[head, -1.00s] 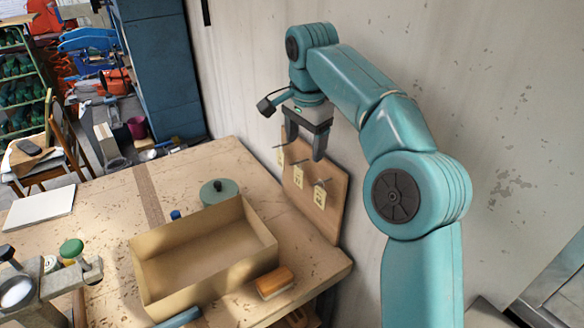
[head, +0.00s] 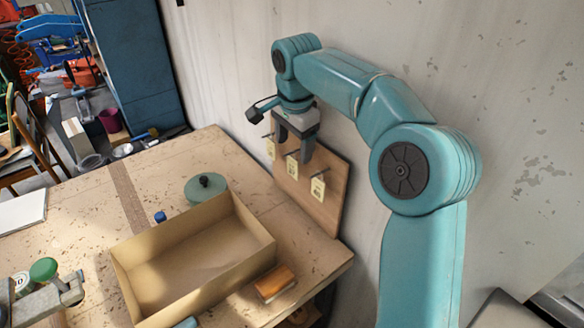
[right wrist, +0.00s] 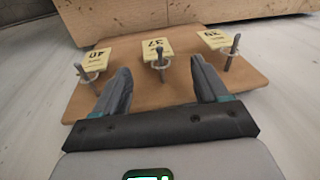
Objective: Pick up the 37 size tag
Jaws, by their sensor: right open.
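The 37 size tag (right wrist: 157,49) is a pale yellow tag hanging by a ring from the middle peg of a wooden board (right wrist: 187,88). In the head view it is the middle tag (head: 292,168). My right gripper (head: 293,149) is open at the board, just above the middle tag. In the right wrist view its two fingers (right wrist: 160,84) are spread either side of the middle peg, with the tag beyond the fingertips. Nothing is between the fingers except the peg's line.
The 40 tag (right wrist: 95,62) and another tag (right wrist: 214,39), hard to read, hang on the neighbouring pegs. The wall (head: 440,60) is close behind the board. On the bench are an open box (head: 262,248), a green lid (head: 198,194) and an orange-brown block (head: 275,283).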

